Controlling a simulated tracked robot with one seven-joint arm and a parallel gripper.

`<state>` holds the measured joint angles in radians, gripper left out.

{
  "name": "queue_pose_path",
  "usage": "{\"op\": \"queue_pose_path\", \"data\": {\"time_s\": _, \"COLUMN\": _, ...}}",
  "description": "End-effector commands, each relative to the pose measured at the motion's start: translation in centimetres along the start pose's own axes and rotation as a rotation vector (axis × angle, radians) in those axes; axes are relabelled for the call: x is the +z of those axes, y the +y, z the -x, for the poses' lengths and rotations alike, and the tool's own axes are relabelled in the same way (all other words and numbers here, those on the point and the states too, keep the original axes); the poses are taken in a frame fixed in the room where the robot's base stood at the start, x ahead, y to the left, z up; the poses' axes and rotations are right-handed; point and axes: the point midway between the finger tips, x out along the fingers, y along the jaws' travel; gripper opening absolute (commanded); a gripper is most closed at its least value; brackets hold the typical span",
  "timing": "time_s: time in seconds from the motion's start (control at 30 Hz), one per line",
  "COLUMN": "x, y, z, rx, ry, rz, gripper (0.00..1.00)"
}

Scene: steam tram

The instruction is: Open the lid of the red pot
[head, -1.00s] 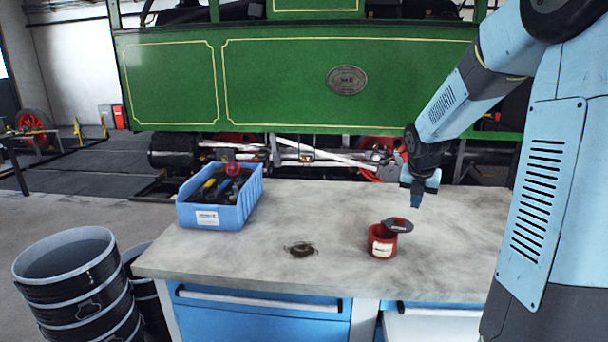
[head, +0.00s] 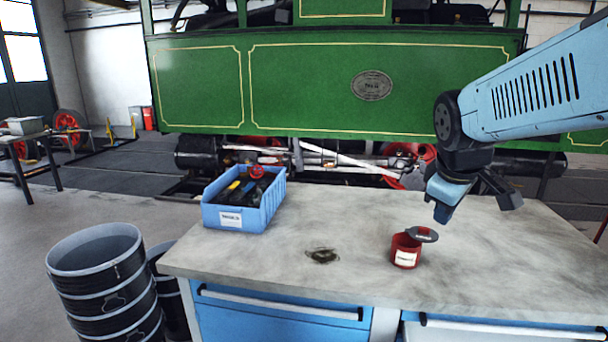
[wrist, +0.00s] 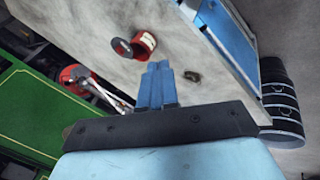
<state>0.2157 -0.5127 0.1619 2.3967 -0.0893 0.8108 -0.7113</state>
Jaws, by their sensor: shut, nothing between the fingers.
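The red pot (head: 405,252) with a white label stands upright on the workbench. Its dark round lid (head: 424,235) juts out to the right at the rim, swung aside rather than covering the whole mouth. In the wrist view the red pot (wrist: 146,42) lies beyond the fingertips, with the lid (wrist: 122,48) beside it on the left. My gripper (head: 442,214) is shut and empty, above and slightly right of the pot, apart from both pot and lid. Its blue fingers (wrist: 158,68) are together in the wrist view.
A blue bin (head: 245,200) with tools stands at the back left of the grey workbench (head: 330,215). A small dark item (head: 322,256) lies left of the pot. Black drums (head: 100,285) stand on the floor at left. A green tram (head: 300,85) is behind.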

Motion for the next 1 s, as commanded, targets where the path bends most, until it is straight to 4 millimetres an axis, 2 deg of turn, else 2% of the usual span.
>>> {"op": "queue_pose_path", "data": {"time_s": 0.1, "x": 1.4, "y": -2.1, "z": 1.8, "rx": -0.021, "ry": 0.045, "rz": -0.225, "gripper": 0.00}}
{"op": "queue_pose_path", "data": {"time_s": 0.3, "x": 3.5, "y": -4.8, "z": 3.5, "rx": -0.089, "ry": 0.097, "rz": -0.559, "gripper": 0.00}}
{"op": "queue_pose_path", "data": {"time_s": 0.47, "x": 4.4, "y": -6.0, "z": 4.0, "rx": -0.129, "ry": 0.113, "rz": -0.704, "gripper": 0.01}}
{"op": "queue_pose_path", "data": {"time_s": 0.53, "x": 4.5, "y": -6.3, "z": 4.1, "rx": -0.137, "ry": 0.115, "rz": -0.731, "gripper": 0.08}}
{"op": "queue_pose_path", "data": {"time_s": 0.7, "x": 4.4, "y": -6.2, "z": 4.1, "rx": -0.141, "ry": 0.113, "rz": -0.742, "gripper": 0.24}}
{"op": "queue_pose_path", "data": {"time_s": 0.83, "x": 3.6, "y": -5.2, "z": 4.1, "rx": -0.140, "ry": 0.098, "rz": -0.707, "gripper": 0.36}}
{"op": "queue_pose_path", "data": {"time_s": 1.0, "x": 1.4, "y": -2.1, "z": 3.6, "rx": -0.144, "ry": 0.054, "rz": -0.595, "gripper": 0.38}}
